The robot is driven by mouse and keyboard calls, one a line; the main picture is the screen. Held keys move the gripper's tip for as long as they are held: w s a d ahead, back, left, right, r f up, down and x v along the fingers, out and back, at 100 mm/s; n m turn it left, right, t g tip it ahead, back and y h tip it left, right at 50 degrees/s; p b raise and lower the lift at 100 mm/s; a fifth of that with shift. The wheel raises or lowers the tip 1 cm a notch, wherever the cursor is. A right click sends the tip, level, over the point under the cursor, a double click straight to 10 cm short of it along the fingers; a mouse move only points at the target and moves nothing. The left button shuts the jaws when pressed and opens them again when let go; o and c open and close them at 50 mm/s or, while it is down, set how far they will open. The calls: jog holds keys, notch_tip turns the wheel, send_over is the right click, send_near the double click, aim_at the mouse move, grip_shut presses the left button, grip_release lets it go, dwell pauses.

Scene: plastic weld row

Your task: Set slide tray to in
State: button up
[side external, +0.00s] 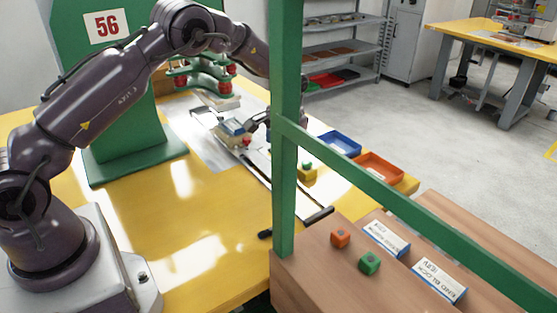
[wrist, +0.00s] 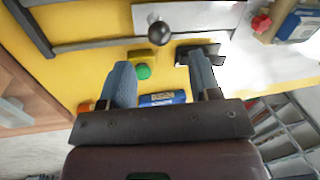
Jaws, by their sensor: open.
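The slide tray is a pale metal plate between two rails; its plate (wrist: 205,15) shows at the top of the wrist view. A black ball knob (wrist: 159,32) stands at its near edge. In the side view, a fixture with blue, cream and red parts (side external: 235,131) sits by the rails below the press head. My gripper (wrist: 163,80) is open and empty, its two grey-blue fingers spread apart, with the knob beyond the fingertips and apart from them. In the side view my gripper (side external: 258,122) is beside the fixture, partly hidden by the green post.
A yellow box with a green button (side external: 307,171) stands beside the rails. A blue bin (side external: 340,143) and an orange bin (side external: 379,166) are to its right. The green post (side external: 286,130) and rail guard the front. Dark rail-end bars (side external: 318,216) lie near the table edge.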

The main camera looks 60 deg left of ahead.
jog(key=f, duration=0.3)
jog(key=a+f, duration=0.1)
jog(key=f, duration=0.2)
jog(key=shift+s+a+f, duration=0.1)
jog(key=shift+s+f, duration=0.05)
jog(key=shift+c, duration=0.2)
